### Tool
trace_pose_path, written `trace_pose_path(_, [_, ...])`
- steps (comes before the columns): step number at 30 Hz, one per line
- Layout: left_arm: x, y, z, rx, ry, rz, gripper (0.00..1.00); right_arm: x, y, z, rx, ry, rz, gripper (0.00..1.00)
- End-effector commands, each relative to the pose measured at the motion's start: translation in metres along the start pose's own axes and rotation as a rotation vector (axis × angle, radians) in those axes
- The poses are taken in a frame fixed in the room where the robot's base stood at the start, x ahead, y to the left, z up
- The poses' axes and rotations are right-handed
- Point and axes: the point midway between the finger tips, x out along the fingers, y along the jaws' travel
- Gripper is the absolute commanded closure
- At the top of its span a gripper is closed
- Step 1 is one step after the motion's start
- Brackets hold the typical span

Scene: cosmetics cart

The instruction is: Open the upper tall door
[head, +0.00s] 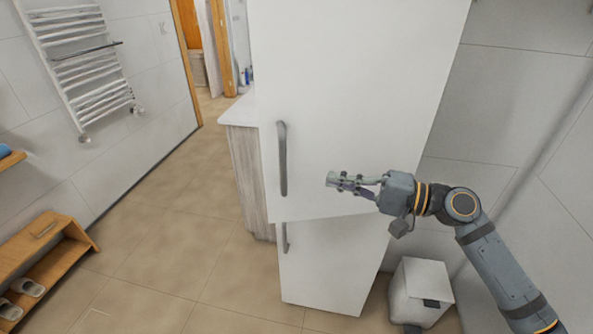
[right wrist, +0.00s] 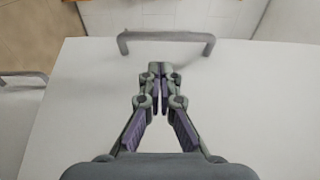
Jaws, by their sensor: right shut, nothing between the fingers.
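The upper tall door (head: 350,90) is a white panel that looks shut, with a grey vertical bar handle (head: 282,158) near its left edge. My right gripper (head: 332,180) is in front of the door, to the right of the handle's lower part, and its fingers point left toward it. In the right wrist view the gripper (right wrist: 159,70) is shut and empty, and the handle (right wrist: 166,36) lies beyond the fingertips, apart from them. My left gripper is not in view.
Below is a smaller lower door (head: 335,265) with its own handle (head: 285,238). A white bin (head: 420,285) stands on the floor at the right. A wooden shoe rack (head: 40,260) and a towel rail (head: 80,60) are at the left. The floor left of the cabinet is clear.

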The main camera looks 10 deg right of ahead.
Motion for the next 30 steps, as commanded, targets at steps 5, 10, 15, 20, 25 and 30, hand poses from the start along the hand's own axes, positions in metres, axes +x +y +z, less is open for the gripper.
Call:
trace_pose_path(5, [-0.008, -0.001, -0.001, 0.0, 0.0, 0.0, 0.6, 0.021, -0.004, 0.001, 0.004, 0.0, -0.007, 1.0])
trace_pose_path(10, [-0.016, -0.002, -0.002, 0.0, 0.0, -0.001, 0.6, 0.046, -0.004, 0.001, 0.004, 0.0, -0.006, 1.0])
trace_pose_path(15, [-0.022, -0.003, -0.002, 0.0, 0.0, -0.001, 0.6, 0.071, -0.003, 0.001, 0.004, 0.0, -0.004, 1.0])
trace_pose_path(20, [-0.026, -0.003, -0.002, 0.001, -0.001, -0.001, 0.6, 0.087, -0.001, 0.0, 0.002, 0.001, 0.0, 1.0])
trace_pose_path(25, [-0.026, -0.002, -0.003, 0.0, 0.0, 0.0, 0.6, 0.094, 0.0, 0.001, 0.001, 0.001, 0.002, 1.0])
trace_pose_path(30, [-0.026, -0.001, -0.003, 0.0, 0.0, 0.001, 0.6, 0.094, 0.001, 0.0, 0.0, 0.001, 0.003, 1.0])
